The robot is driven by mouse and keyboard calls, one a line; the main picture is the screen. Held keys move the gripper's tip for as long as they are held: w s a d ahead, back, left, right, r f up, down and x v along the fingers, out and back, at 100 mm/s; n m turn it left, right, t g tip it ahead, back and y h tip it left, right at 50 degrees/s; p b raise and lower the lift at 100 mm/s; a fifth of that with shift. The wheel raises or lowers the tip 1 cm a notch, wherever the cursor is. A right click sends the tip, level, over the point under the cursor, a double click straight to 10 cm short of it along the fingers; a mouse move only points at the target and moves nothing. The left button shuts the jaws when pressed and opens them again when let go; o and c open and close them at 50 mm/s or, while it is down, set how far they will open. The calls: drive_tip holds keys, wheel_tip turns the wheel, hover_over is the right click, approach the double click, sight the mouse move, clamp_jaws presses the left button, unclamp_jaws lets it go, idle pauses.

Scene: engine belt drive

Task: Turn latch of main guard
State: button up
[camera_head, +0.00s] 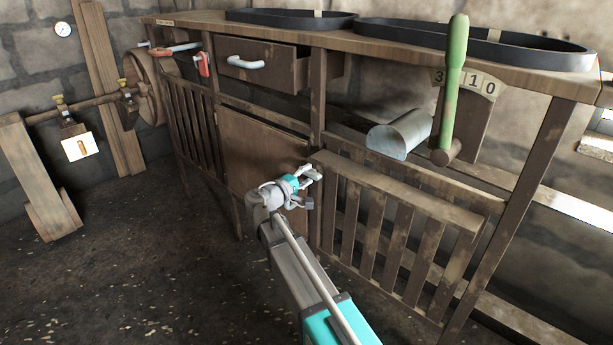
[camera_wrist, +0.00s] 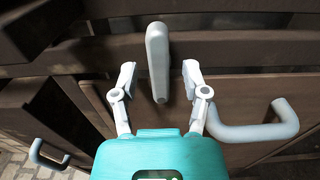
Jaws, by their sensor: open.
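In the wrist view a grey bar-shaped latch (camera_wrist: 157,62) stands roughly upright in the picture on dark wooden boards. My gripper (camera_wrist: 158,78) is open, with one finger on each side of the latch. Gaps show between the latch and both fingers. In the head view my gripper (camera_head: 314,188) is at the left end of the slatted wooden guard (camera_head: 452,214), beside a plain wooden panel (camera_head: 250,150). The latch cannot be told apart from the fingers there.
A grey bent handle (camera_wrist: 262,132) is close to the right finger in the wrist view, and another handle (camera_wrist: 46,156) is at lower left. In the head view a green-handled lever (camera_head: 455,75) rises at right. Open floor (camera_head: 130,275) lies at left.

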drive_tip(key=shift+c, duration=0.3)
clamp_jaws()
